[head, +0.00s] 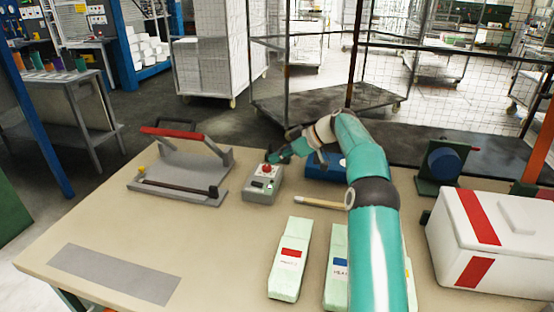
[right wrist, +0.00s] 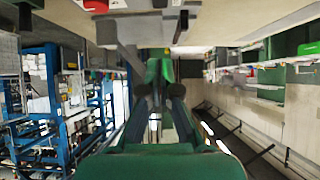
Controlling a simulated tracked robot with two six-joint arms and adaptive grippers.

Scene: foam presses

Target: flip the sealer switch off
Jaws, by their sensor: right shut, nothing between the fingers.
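The sealer (head: 185,170) is a grey flat press with a raised red-handled bar, standing on the left of the table. A small grey control box (head: 262,190) with a red knob (head: 266,169) on top stands to its right. It is unclear which part of the box is the switch. My right gripper (head: 273,157) is shut and empty, at the back of the box, close to the red knob; I cannot tell if they touch. In the right wrist view the shut fingers (right wrist: 160,72) point at a grey body at the top. My left gripper is not in view.
A blue object (head: 325,167) lies behind my right arm, and a wooden-handled tool (head: 320,202) lies in front. Pale green packs (head: 290,258) lie at the front. A white box with red stripes (head: 490,240) stands right. The table's left front holds a flat grey mat (head: 115,274).

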